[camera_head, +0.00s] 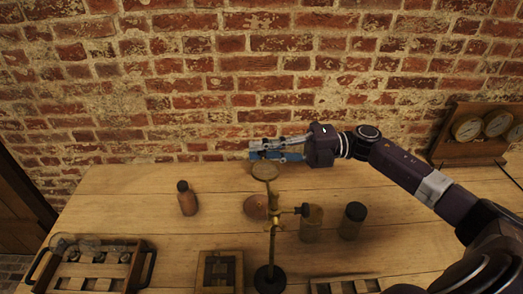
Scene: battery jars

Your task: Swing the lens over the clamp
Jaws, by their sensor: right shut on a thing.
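A round, amber-coloured lens (265,171) sits at the top of a slim brass stand (271,235) with a dark round base. A short side arm with a dark knob (304,210) sticks out to the right of the stand. I cannot tell for sure which part is the clamp. My right gripper (268,149) reaches in from the right, just above and behind the lens in the picture. It is shut on a blue piece (262,155) that lies along its fingers. Whether it touches the lens cannot be told. My left gripper is not in view.
A brown bottle (187,201) stands left of the stand. A reddish round thing (256,207) and two jars (311,226) (352,222) stand nearby. A handled tray (140,272) and wooden box (205,276) are in front. Gauges (467,128) stand back right.

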